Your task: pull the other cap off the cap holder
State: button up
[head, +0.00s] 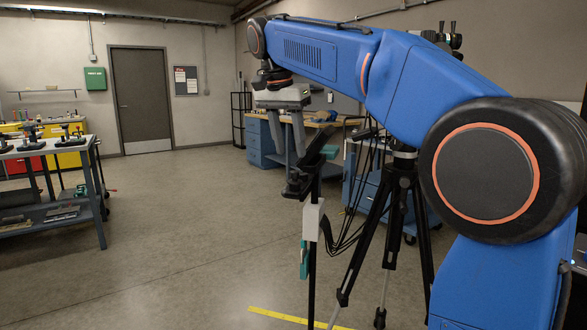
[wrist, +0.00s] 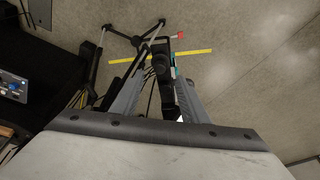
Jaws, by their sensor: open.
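In the head view my gripper (head: 291,154) points down with its two grey fingers apart, close to the black fitting (head: 317,150) on top of a thin upright pole. In the wrist view the fingers of my gripper (wrist: 162,74) are spread with a gap on either side of a black piece (wrist: 160,64). I cannot tell whether a finger touches it. The black fitting seems to be the cap holder; a second dark part (head: 297,186) hangs lower on its left. A cap cannot be told apart from the holder here.
The pole carries a white box (head: 312,220) and a teal clip (head: 304,258). A black tripod (head: 390,210) with hanging cables stands close on the right. A yellow floor strip (head: 290,317) lies below. A workbench (head: 95,195) is at left; the floor between is clear.

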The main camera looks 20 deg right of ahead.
aim_at(294, 171)
jog(key=shift+x, duration=3.55)
jog(key=shift+c, duration=0.3)
grip_shut()
